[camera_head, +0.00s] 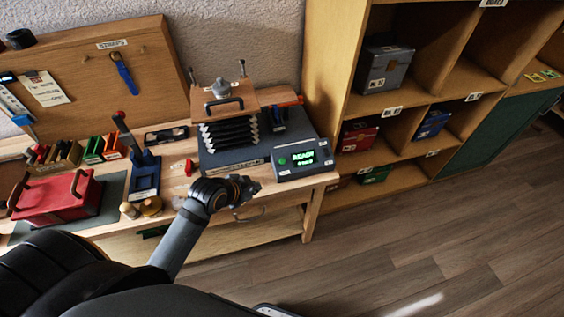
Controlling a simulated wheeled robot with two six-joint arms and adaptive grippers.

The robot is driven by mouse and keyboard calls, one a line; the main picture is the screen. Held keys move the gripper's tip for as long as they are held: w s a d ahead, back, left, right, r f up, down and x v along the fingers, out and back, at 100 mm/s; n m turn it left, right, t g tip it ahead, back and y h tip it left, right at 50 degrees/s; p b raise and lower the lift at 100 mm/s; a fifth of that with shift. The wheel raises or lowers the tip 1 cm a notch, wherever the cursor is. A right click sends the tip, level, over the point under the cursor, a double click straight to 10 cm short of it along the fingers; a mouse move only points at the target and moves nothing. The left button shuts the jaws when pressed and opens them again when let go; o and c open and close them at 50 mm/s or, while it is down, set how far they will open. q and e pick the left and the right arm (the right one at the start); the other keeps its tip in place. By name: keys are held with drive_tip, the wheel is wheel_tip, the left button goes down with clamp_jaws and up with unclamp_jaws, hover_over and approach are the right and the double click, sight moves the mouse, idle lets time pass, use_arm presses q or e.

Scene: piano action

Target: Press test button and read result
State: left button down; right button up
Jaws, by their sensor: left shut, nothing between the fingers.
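The tester box (290,173) sits at the right front of the wooden workbench. Its dark screen (309,157) shows "READY" in green, with a smaller second line that I cannot read clearly. A round green button (283,161) is on its face, left of the screen. My left gripper (252,186) is shut and empty, just left of and in front of the tester, apart from the button. Behind the tester, a piano action stack (228,133) with a wooden top and handle stands on a dark base. My right gripper is not in view.
A red case (58,193) and a blue tool stand (145,174) are on the bench to the left. A wooden pegboard (95,70) stands behind. A shelf (330,75) with several small bins rises at the right. The floor at the right is clear.

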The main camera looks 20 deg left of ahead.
use_arm(q)
drive_tip(key=w+d+r+m+t+h, duration=0.2)
drive_tip(key=w+r+m, duration=0.1)
drive_tip(key=r, duration=0.4)
drive_tip(key=shift+w+d+r+m, duration=0.15)
drive_tip(key=shift+w+r+m, duration=0.2)
drive_tip(key=shift+m, duration=0.35)
drive_tip(key=shift+f, duration=0.1)
drive_tip(key=p, duration=0.2)
hover_over(283, 161)
drive_tip(key=s+d, duration=0.1)
drive_tip(key=s, duration=0.3)
wheel_tip(283, 161, down, 6)
drive_tip(key=f, duration=0.1)
drive_tip(key=w+a+f, duration=0.1)
drive_tip(key=shift+w+f+p, duration=0.2)
drive_tip(key=shift+f+p, duration=0.1)
drive_tip(key=shift+f, duration=0.05)
drive_tip(key=shift+w+a+f, duration=0.1)
drive_tip(key=shift+a+f, duration=0.1)
drive_tip(key=shift+f, duration=0.1)
drive_tip(key=shift+d, duration=0.1)
